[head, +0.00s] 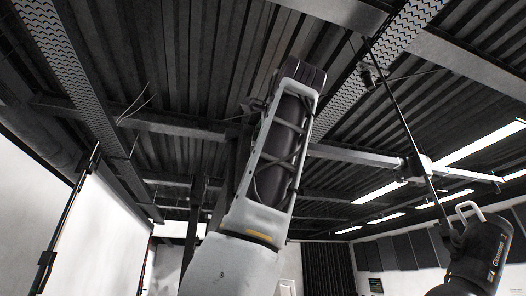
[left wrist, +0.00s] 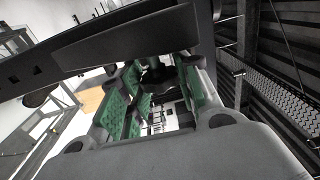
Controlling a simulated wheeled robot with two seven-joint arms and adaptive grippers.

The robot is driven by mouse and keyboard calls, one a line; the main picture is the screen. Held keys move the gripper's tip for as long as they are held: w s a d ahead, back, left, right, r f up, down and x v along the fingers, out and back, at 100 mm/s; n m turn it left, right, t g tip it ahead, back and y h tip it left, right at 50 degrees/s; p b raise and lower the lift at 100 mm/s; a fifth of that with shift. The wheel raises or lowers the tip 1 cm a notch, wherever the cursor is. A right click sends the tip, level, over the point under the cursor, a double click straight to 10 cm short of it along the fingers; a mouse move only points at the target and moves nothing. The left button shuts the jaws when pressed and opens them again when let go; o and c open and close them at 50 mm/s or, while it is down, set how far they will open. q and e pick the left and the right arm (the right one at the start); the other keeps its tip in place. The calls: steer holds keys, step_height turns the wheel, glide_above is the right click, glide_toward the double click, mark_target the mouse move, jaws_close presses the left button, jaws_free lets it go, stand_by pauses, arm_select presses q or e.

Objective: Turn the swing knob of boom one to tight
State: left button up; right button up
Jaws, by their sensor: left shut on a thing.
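In the left wrist view my left gripper (left wrist: 160,88) shows its green finger pads on both sides of a dark, knob-like part (left wrist: 157,75). The gripper is shut on this part, which I take for the swing knob. Its shape and turn are hard to make out. In the head view my raised arm fills the middle and hides the gripper and the knob. A slim dark boom pole (head: 396,108) slants down at the right to a black lamp (head: 485,250) with a pale handle. I cannot tell which boom is boom one. My right gripper is not in view.
A grey crossbar (head: 360,155) passes behind my arm towards the right. A dark stand pole (head: 72,212) rises at the left. Steel beams and lit ceiling strips (head: 483,146) lie overhead. Open air separates my arm from the lamp.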

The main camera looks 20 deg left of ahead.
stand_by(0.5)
arm_select(q)
steer(key=o, duration=1.1)
steer(key=shift+w, duration=0.1)
steer(key=shift+f+t+y, duration=0.2)
steer(key=shift+t+y, duration=0.2)
steer(key=shift+t, duration=0.3)
steer(key=shift+t+y+b, duration=0.3)
steer(key=shift+t+b, duration=0.1)
steer(key=shift+b, duration=0.1)
